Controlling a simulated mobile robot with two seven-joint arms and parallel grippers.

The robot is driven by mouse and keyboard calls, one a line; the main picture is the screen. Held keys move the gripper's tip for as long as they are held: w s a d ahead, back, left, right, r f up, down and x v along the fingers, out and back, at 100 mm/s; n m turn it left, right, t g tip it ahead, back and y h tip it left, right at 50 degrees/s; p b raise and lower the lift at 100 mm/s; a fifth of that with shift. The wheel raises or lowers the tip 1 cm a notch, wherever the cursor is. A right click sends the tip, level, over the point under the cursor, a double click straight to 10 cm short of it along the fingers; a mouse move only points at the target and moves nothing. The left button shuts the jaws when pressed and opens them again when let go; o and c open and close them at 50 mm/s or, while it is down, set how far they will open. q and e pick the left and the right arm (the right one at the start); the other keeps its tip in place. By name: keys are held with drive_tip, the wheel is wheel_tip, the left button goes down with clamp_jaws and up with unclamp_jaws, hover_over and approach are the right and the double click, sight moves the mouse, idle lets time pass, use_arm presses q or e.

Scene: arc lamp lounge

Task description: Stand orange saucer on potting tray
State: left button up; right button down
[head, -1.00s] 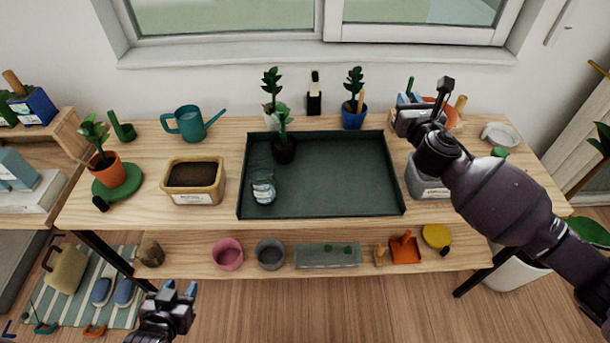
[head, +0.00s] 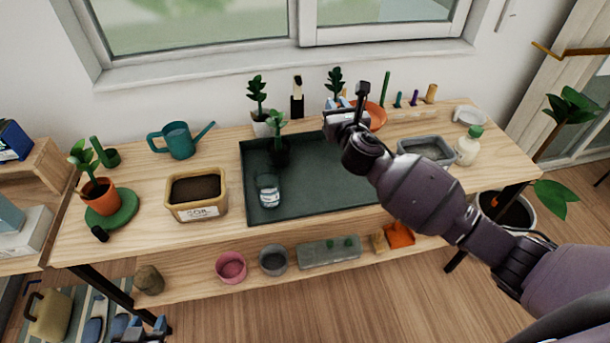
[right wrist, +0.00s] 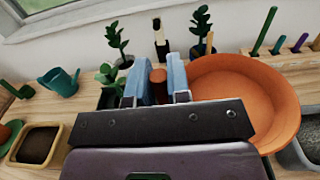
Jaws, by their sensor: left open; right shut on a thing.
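The orange saucer (head: 376,116) is held by my right gripper (head: 346,108) at the back right of the potting tray. In the right wrist view the saucer (right wrist: 245,90) lies to the right of the fingers (right wrist: 157,82), with an orange-brown piece between them. The dark green potting tray (head: 325,196) lies flat mid-table; my right arm hides its right part. I cannot tell how high the saucer is above the table. My left gripper (head: 142,328) is open and empty, low at the bottom left edge, in front of the table.
A glass jar (head: 268,191) and a black-potted plant (head: 279,152) stand in the tray's left part. A soil box (head: 197,212) is left of it, a grey tub (head: 426,152) and a bottle (head: 468,146) right. Plants stand behind. The tray's middle looks clear.

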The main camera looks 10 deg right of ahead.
drive_tip(key=shift+a+f, duration=0.15)
drive_tip(key=shift+a, duration=0.15)
wheel_tip(320, 180, down, 16)
drive_tip(key=b, duration=0.6)
drive_tip(key=shift+d, duration=0.15)
wheel_tip(320, 180, down, 4)
drive_tip(key=shift+s+r+b, duration=0.1)
drive_tip(key=shift+r+b, duration=0.15)
drive_tip(key=shift+b, duration=0.95)
drive_tip(key=shift+f, duration=0.35)
drive_tip(key=shift+r, duration=0.1)
drive_tip(key=shift+f+b, duration=0.25)
drive_tip(key=shift+b, duration=0.1)
use_arm(q)
wheel_tip(320, 180, down, 10)
drive_tip(key=s, duration=0.1)
drive_tip(key=shift+s+a+g, duration=0.15)
drive_tip(key=shift+a+g, duration=0.1)
drive_tip(key=shift+g, duration=0.15)
use_arm(e)
drive_tip(key=c, duration=1.1)
unclamp_jaws()
drive_tip(key=shift+r, duration=0.1)
